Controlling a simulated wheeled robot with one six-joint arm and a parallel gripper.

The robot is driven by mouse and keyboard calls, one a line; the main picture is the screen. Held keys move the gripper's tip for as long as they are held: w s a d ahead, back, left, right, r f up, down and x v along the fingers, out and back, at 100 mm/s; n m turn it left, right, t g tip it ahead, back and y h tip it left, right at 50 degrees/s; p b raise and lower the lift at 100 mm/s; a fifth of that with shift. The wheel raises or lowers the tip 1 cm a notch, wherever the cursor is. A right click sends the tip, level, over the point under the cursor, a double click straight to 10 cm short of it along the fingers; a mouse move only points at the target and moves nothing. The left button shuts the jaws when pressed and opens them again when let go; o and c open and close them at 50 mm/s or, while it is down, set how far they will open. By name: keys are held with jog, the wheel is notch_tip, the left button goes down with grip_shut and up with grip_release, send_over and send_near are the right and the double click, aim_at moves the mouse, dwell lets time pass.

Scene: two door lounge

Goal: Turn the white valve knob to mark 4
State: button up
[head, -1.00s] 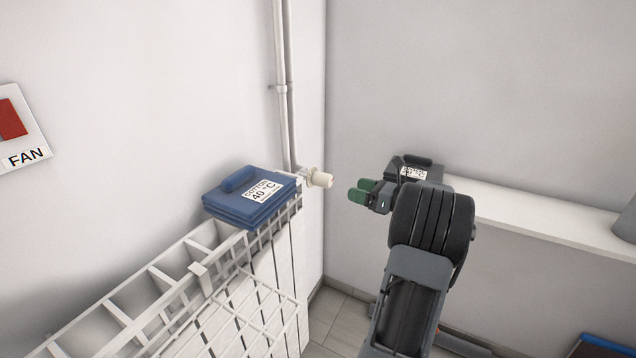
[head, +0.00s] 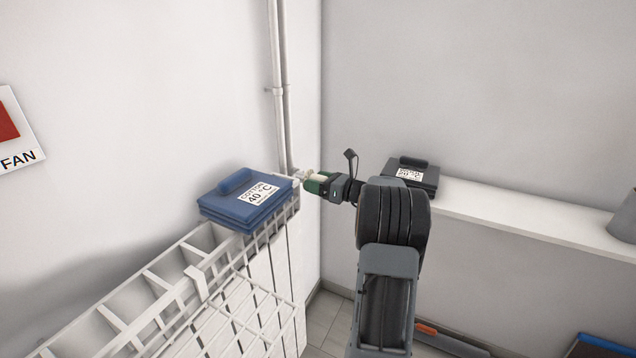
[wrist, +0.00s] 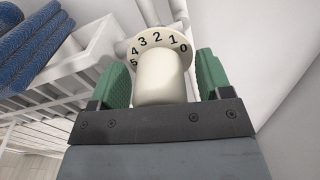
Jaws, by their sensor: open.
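The white valve knob (wrist: 160,75) stands at the corner end of the radiator, on the pipe. In the wrist view its collar (wrist: 158,41) carries the marks 0 to 5, with 2 near the top middle. My gripper (wrist: 160,72) has its two green fingers on either side of the knob, with a narrow gap visible at each side. It is open around the knob. In the head view my gripper (head: 316,181) covers most of the knob. I cannot make out a pointer mark on the knob.
A folded blue cloth (head: 245,217) labelled 40 °C lies on the radiator (head: 272,270), just left of the knob. A dark folded cloth (head: 410,173) lies on the white shelf (head: 530,214) at right. A vertical pipe (head: 280,90) rises behind the knob.

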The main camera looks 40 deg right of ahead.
jog(key=c, duration=0.9)
